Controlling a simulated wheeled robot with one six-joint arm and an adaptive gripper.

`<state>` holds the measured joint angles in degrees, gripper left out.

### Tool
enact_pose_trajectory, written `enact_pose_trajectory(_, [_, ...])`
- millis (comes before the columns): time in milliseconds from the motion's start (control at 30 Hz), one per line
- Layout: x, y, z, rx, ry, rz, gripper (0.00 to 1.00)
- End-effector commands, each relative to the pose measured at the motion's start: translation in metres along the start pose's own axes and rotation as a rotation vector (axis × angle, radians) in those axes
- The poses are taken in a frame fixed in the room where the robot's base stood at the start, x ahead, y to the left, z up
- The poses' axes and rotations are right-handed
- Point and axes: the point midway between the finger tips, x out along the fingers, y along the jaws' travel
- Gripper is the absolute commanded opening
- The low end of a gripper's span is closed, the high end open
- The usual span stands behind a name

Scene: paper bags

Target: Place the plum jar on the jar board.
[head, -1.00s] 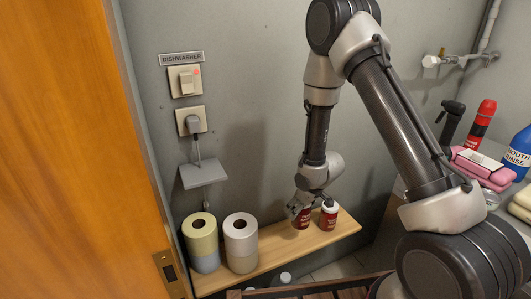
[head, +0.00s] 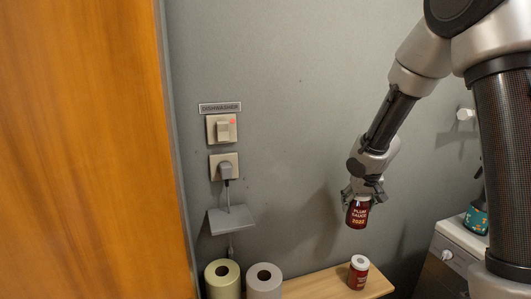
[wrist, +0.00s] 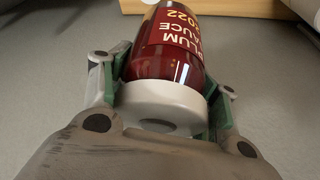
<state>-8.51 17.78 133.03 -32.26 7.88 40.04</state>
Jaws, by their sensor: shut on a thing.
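The plum jar (head: 358,213) is dark red with a label reading plum sauce 2022. My gripper (head: 362,192) is shut on it near its lid and holds it upright in the air, above the wooden shelf. In the wrist view the jar (wrist: 168,50) sits between my two fingers (wrist: 165,105), its white lid toward the camera.
A second red jar with a white lid (head: 358,274) stands on the wooden shelf (head: 322,286). Two paper rolls, one yellowish (head: 222,282) and one white (head: 264,284), stand to its left. A grey wall ledge (head: 231,219) is above them. A white-topped unit (head: 458,238) is at right.

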Motion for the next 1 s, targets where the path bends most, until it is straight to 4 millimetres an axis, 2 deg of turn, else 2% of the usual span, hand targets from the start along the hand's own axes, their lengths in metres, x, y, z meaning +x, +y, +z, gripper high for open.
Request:
enact_pose_trajectory(100, [0.018,0.003,0.0,-0.003,-0.005,-0.003,0.01])
enact_pose_trajectory(300, [0.033,0.0,0.002,-0.002,-0.012,-0.02,0.01])
enact_pose_trajectory(1000, [0.034,-0.001,0.002,-0.004,-0.014,-0.022,0.01])
